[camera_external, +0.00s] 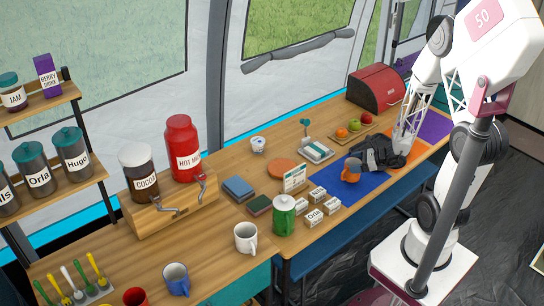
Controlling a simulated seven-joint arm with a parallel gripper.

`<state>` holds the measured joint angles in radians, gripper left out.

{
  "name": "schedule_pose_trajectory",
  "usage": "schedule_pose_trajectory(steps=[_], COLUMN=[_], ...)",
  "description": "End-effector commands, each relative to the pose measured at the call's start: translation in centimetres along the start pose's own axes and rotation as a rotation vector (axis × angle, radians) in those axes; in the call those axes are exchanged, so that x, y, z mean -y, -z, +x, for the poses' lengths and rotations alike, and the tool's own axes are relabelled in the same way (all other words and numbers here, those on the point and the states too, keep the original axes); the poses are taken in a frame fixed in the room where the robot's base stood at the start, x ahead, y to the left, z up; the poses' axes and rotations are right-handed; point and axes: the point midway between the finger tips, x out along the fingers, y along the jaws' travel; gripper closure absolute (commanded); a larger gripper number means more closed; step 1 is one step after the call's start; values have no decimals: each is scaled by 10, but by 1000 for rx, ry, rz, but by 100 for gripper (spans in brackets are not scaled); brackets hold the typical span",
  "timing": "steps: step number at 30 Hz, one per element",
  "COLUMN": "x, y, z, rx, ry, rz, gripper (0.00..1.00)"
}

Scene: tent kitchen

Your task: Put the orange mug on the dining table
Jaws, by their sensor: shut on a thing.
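The orange mug (350,175) shows at the left end of my dark gripper (358,163), with a grey-blue part at its top. My gripper is shut on the mug; the fingertips are small and partly hidden. The mug appears over the blue mat (335,191) on the long wooden table (330,222); I cannot tell whether it touches the mat. An orange mat (403,158) and a purple mat (436,127) lie farther along the same table edge. No label shows which surface is the dining table.
Small labelled boxes (315,217) and a green canister (284,215) stand left of the blue mat. A fruit board (352,131) and red bread box (377,90) stand behind. White (246,238), blue (176,279) and red mugs (135,297) stand at the near left.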

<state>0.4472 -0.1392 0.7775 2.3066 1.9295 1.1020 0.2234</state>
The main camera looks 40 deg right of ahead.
Motion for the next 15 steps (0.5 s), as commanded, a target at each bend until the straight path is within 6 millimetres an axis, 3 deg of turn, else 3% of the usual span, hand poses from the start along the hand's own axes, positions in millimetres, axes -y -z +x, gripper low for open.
schedule_pose_trajectory(steps=[6, 15], x=[0, 0], y=[17, 19], z=[7, 8], rx=[0, 0], ry=[-1, -1], rz=[1, -1], gripper=[56, 56])
